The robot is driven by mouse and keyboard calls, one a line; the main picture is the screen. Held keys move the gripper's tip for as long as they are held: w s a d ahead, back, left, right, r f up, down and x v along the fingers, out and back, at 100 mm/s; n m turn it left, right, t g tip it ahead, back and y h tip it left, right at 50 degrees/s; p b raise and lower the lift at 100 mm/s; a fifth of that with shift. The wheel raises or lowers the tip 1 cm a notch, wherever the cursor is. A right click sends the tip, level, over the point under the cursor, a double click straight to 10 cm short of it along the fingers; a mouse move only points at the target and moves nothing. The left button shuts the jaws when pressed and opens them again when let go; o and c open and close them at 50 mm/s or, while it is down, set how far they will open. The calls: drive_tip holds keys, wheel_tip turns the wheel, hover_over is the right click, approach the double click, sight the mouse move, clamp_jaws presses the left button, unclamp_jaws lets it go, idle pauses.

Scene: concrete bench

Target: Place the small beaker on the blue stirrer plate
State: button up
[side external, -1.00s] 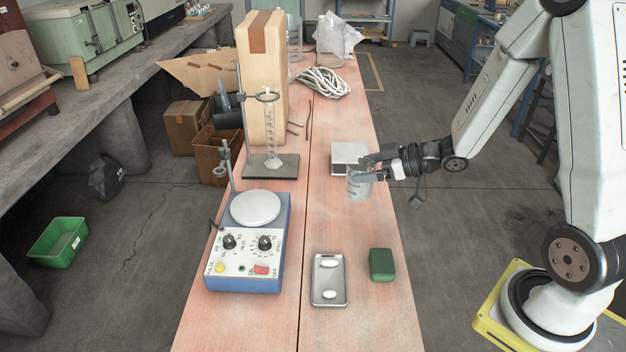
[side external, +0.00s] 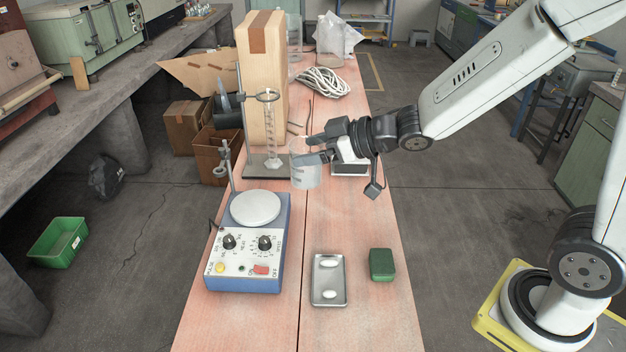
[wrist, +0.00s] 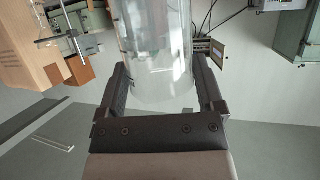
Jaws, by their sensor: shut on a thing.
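The small clear glass beaker (side external: 305,172) is upright in my gripper (side external: 312,152), held above the bench. My gripper is shut on its sides. In the wrist view the beaker (wrist: 153,50) fills the space between the two dark fingers (wrist: 160,90). The blue stirrer plate (side external: 240,268) stands on the bench to the lower left of the beaker in the side view. Its round white top (side external: 255,207) is bare. Knobs and a red switch are on its front panel.
A stand with a ring and a graduated cylinder (side external: 272,150) is behind the stirrer, close to the beaker in the side view. A thin rod with a clamp (side external: 224,160) rises at the stirrer's back left. A metal tray (side external: 328,290) and green block (side external: 381,265) lie right of it.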

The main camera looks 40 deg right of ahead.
drive_tip(key=shift+s+a+r, duration=0.15)
drive_tip(key=shift+a+r, duration=0.25)
drive_tip(key=shift+a, duration=0.2)
drive_tip(key=shift+w+a+f, duration=0.15)
drive_tip(key=shift+w+f, duration=0.2)
drive_tip(key=shift+w, duration=0.45)
drive_tip(key=w+a+f, duration=0.2)
drive_tip(key=w+f, duration=0.6)
drive_tip(key=w, duration=0.3)
drive_tip(key=shift+w+f, duration=0.3)
drive_tip(key=shift+w, duration=0.05)
drive_tip(key=shift+a+f, duration=0.1)
